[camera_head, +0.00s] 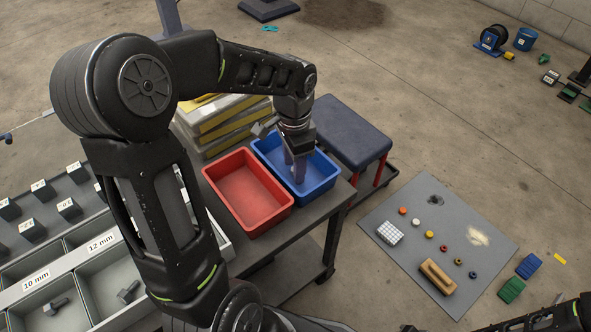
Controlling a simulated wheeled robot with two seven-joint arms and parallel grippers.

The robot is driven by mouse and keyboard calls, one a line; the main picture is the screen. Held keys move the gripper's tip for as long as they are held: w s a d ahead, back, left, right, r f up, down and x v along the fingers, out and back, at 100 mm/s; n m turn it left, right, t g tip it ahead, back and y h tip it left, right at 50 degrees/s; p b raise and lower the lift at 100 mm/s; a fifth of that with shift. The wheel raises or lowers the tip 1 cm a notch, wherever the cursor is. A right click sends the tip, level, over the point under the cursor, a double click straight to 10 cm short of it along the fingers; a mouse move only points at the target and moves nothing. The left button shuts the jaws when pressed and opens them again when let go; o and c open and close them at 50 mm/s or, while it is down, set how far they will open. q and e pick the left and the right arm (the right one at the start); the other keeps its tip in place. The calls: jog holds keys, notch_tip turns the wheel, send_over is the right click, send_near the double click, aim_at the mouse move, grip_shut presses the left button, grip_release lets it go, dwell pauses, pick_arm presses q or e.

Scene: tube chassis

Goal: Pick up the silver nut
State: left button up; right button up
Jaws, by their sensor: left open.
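I cannot make out a silver nut in the head view. My left gripper (298,176) points down into the blue bin (325,186), with its fingers below the rim. It is open, and I see nothing between its fingers. The fingers and wrist hide part of the bin's inside. The red bin (247,192) beside it on the left looks empty. Part of my right arm shows at the lower right edge, but its gripper is not in view.
A dark blue padded stool (350,130) stands behind the blue bin. A grey floor mat (480,275) at right carries small coloured rings and blocks. Stacked yellow-edged cases (225,125) stand behind the red bin.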

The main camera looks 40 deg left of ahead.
pick_arm(q)
grip_shut()
dwell(0.5)
